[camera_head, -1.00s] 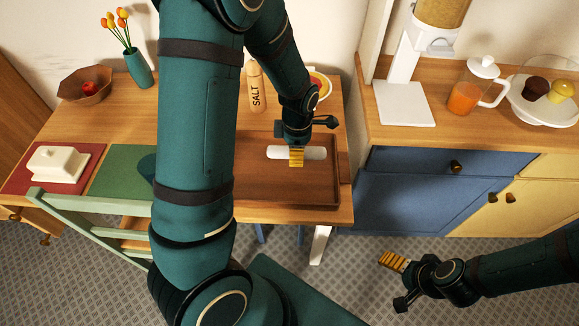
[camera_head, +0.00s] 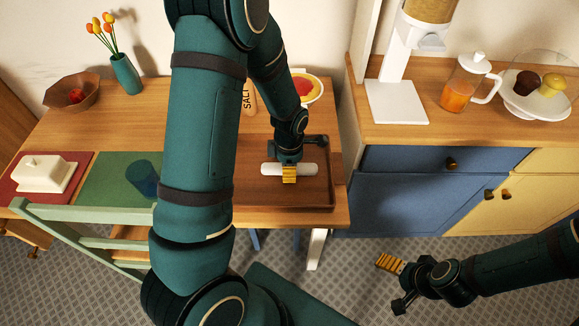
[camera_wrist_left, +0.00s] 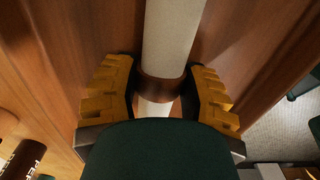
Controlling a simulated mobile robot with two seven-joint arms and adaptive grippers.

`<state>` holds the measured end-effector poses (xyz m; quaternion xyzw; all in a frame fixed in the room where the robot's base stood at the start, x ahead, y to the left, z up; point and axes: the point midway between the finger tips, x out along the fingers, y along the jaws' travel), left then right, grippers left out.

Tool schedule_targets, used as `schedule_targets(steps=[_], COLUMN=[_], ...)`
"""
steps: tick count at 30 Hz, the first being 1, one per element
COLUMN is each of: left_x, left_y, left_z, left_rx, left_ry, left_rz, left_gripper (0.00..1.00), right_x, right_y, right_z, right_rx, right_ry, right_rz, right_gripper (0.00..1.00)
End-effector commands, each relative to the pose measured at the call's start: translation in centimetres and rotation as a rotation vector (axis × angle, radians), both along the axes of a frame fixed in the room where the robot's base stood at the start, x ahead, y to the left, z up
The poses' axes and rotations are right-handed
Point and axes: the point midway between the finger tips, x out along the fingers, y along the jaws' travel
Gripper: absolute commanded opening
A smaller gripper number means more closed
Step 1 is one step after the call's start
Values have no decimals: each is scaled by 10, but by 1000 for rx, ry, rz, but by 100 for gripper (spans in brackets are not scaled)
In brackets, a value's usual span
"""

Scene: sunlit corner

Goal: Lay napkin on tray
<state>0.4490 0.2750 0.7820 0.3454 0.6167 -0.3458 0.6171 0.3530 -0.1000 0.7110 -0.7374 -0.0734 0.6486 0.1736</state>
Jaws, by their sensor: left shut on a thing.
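The rolled white napkin (camera_head: 308,169) lies crosswise over the brown wooden tray (camera_head: 318,192) on the table's right part. In the left wrist view the white roll (camera_wrist_left: 172,40) has a brown ring (camera_wrist_left: 160,88) around it. My left gripper (camera_head: 290,174) points down and is shut on the napkin at its ring; the yellow fingers flank it in the left wrist view (camera_wrist_left: 158,92). I cannot tell whether the napkin touches the tray floor. My left arm hides the tray's left part. My right gripper (camera_head: 390,264) is low at the right, over the floor, away from the table; its opening is unclear.
A green mat (camera_head: 110,180) with a blue cup (camera_head: 146,178) lies left. A green chair (camera_head: 75,216) stands in front. A blue cabinet (camera_head: 400,195) is right.

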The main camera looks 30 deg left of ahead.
Motion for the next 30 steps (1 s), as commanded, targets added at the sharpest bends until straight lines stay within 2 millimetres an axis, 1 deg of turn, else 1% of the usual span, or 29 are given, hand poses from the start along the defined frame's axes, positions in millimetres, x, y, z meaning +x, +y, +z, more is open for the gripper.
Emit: schedule_targets(steps=[2,3,5,14,17,19,23,30], left_x=[0,0,0,0,0,0,1,1], left_y=[0,0,0,0,0,0,0,0], left_z=[-3,-3,-2,-2,2,9,33,85], left_rx=[0,0,0,0,0,-1,0,0], left_ry=[0,0,0,0,0,-1,-4,-5], left_rz=[0,0,0,1,1,2,2,-1], left_gripper=[10,55,74,74,74,74,74,74], right_x=[1,1,1,0,0,-1,-2,-5], right_y=[0,0,0,0,0,0,0,1], right_z=[-3,-3,-2,-2,2,7,13,29], right_rx=[0,0,0,0,0,0,1,3], right_ry=[-1,-2,-1,-1,0,2,5,12], right_rz=[0,-1,0,0,0,1,1,2], right_gripper=[85,85,85,85,85,85,85,85])
